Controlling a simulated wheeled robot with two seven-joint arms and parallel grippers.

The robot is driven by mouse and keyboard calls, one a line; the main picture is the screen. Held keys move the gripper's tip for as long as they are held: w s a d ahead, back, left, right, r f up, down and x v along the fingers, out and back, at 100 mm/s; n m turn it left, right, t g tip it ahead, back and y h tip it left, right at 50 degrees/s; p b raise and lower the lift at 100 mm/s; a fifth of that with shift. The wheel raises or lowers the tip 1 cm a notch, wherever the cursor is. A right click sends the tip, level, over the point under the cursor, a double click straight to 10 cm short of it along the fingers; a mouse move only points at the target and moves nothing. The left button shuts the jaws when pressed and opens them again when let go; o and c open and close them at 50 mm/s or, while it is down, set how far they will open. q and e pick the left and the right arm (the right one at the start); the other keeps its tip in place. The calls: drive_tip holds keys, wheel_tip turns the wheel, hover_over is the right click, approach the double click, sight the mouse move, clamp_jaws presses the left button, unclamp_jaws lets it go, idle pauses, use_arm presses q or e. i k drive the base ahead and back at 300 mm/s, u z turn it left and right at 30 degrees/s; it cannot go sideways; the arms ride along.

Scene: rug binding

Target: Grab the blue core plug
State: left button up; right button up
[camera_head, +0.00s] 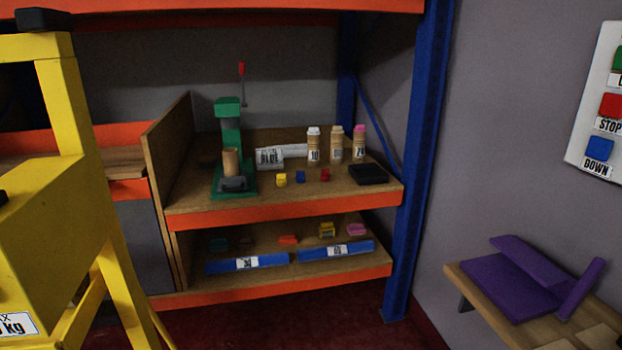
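A small blue piece (300,177), which looks like the blue core plug, sits on the upper wooden shelf (215,203). It stands between a small yellow piece (281,180) on its left and a small red piece (325,175) on its right, apart from both. Neither of my grippers shows in the head view.
A green press (231,135) with a cardboard tube (231,162) stands left on that shelf. Several bottles (313,145) stand behind the pieces; a black pad (368,174) lies right. A yellow frame (50,180) blocks the left foreground; a blue post (412,170) bounds the right.

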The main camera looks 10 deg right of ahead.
sight(301, 177)
drive_tip(key=z, duration=0.15)
drive_tip(key=i, duration=1.55)
drive_tip(key=z, duration=0.05)
